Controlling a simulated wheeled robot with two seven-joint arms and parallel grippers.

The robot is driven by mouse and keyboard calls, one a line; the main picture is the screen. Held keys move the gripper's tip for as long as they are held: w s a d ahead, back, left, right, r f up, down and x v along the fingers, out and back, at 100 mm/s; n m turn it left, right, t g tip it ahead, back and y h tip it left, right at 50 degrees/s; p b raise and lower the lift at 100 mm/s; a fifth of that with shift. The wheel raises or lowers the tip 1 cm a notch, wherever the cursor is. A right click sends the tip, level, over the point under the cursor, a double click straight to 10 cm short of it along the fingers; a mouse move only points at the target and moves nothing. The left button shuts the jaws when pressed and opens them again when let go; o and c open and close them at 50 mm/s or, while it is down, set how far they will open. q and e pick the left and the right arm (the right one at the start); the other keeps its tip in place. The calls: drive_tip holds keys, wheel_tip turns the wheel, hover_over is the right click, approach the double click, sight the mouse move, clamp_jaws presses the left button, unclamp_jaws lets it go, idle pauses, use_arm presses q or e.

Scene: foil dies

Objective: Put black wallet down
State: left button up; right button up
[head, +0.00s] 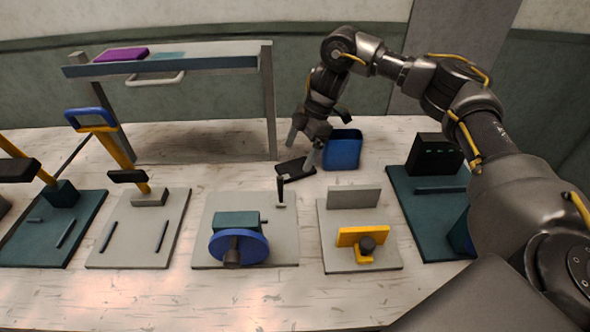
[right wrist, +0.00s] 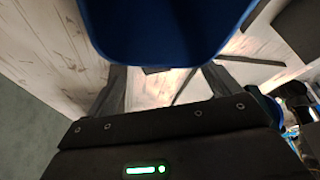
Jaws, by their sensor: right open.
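The black wallet (head: 295,169) lies on the pale wooden table, left of the blue bin (head: 342,150). My right gripper (head: 303,150) is open, pointing down just above or beside the wallet. One finger is close to the wallet's right end; I cannot tell whether they touch. In the right wrist view, the open fingers (right wrist: 167,88) have bare table between them. The blue bin (right wrist: 165,28) fills the top middle there. My left gripper is not in view.
A raised shelf (head: 200,64) stands at the back left with a purple item (head: 121,54) on it. Several tool stations line the front, including one with a blue wheel (head: 238,247) and one with a yellow bracket (head: 361,237). Bare table (head: 215,180) lies left of the wallet.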

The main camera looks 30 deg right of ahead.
sight(292, 168)
drive_tip(key=p+x, duration=0.1)
drive_tip(key=x, duration=0.3)
drive_tip(key=shift+f, duration=0.3)
drive_tip(key=shift+a+f, duration=0.1)
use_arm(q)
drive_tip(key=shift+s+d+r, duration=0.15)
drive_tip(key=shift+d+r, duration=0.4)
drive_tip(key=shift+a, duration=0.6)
use_arm(e)
drive_tip(key=shift+f, duration=0.1)
drive_tip(key=c, duration=1.2)
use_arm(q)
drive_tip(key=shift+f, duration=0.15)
use_arm(e)
drive_tip(key=shift+o, duration=0.2)
